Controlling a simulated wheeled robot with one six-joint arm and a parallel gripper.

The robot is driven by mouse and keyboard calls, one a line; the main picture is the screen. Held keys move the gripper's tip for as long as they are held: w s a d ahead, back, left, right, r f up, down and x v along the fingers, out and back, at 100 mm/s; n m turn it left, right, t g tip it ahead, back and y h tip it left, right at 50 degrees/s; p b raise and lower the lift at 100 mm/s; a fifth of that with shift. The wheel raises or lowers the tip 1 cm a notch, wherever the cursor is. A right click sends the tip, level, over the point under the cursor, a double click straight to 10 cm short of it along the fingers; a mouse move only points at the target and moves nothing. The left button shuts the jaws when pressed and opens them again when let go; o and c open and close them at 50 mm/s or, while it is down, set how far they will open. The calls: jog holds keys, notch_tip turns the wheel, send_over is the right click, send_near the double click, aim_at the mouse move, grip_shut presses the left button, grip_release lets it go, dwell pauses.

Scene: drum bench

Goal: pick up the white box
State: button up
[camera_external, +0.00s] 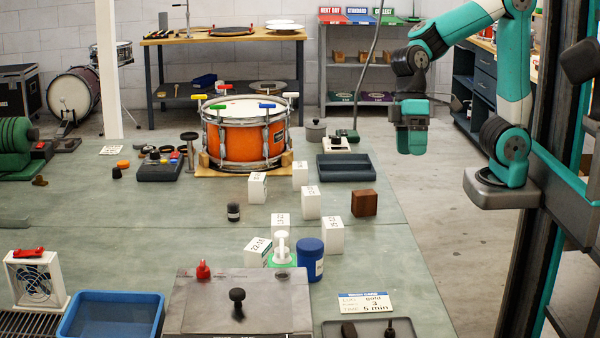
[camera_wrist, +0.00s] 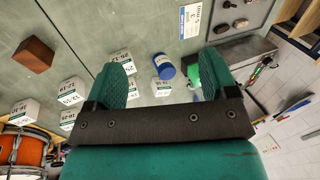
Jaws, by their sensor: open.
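Several white boxes with printed number labels stand on the green bench, so I cannot tell which one the task means. In the external view one stands in front of the drum (camera_external: 257,188), one is behind to its right (camera_external: 300,174), and one is near the middle (camera_external: 311,203). Others are nearer the camera (camera_external: 280,226), at the right (camera_external: 333,236), and tilted beside the white pump bottle (camera_external: 257,252). In the wrist view, boxes (camera_wrist: 26,112) show beyond and between the fingers. My gripper (camera_external: 411,148) is open and empty, above and right of the boxes.
A brown wooden block (camera_external: 364,203) and a blue jar (camera_external: 310,260) stand close to the boxes. An orange drum (camera_external: 240,140) and a dark tray (camera_external: 346,168) are behind. A grey metal box (camera_external: 215,300) is in front. The bench's right strip is mostly clear.

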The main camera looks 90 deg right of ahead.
jog(key=w+d+m, duration=0.8)
jog(key=w+d, duration=0.1)
jog(key=w, duration=0.3)
jog(key=m, duration=1.1)
send_near(311, 190)
jog(key=shift+h, duration=0.3)
jog(key=x, duration=0.4)
jog(key=p+x, duration=0.1)
jog(key=x, duration=0.2)
jog(key=shift+w+a, duration=0.2)
jog(key=shift+w, duration=0.15)
jog(key=shift+s+p+x, duration=0.2)
jog(key=shift+p+x, duration=0.05)
jog(key=shift+x, duration=1.15)
jog(key=shift+s+p+x, duration=0.15)
jog(key=shift+p+x, duration=0.05)
jog(key=shift+x, duration=1.15)
jog(key=shift+c, duration=0.2)
jog(key=c, duration=1.1)
